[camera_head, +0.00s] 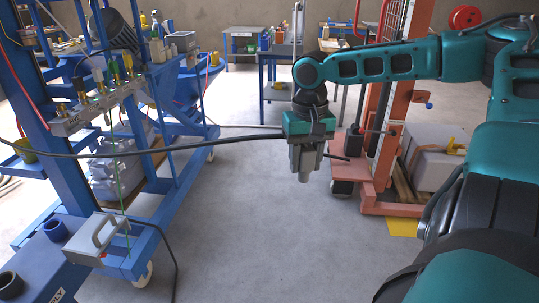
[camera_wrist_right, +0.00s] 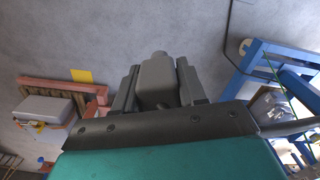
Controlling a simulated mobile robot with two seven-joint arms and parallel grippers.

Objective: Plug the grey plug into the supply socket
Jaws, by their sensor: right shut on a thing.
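My right gripper (camera_head: 306,160) hangs pointing down in mid-air over the open floor. It is shut on the grey plug (camera_head: 304,176), whose narrow end points down. In the right wrist view the plug (camera_wrist_right: 158,82) sits between the two dark fingers. A black cable (camera_head: 200,145) runs from the gripper to the left. At the lower left is a blue box (camera_head: 75,277) with a partly cut-off label ending in "PLY". It carries a dark round socket (camera_head: 10,284) and a blue round socket (camera_head: 55,229), well apart from the plug. My left gripper is not in view.
A grey handled block (camera_head: 97,238) stands beside the blue socket. A blue frame (camera_head: 170,165) with hoses and valves fills the left. An orange lift (camera_head: 385,160) stands behind the right arm, near a grey box on a pallet (camera_head: 430,155). The middle floor is clear.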

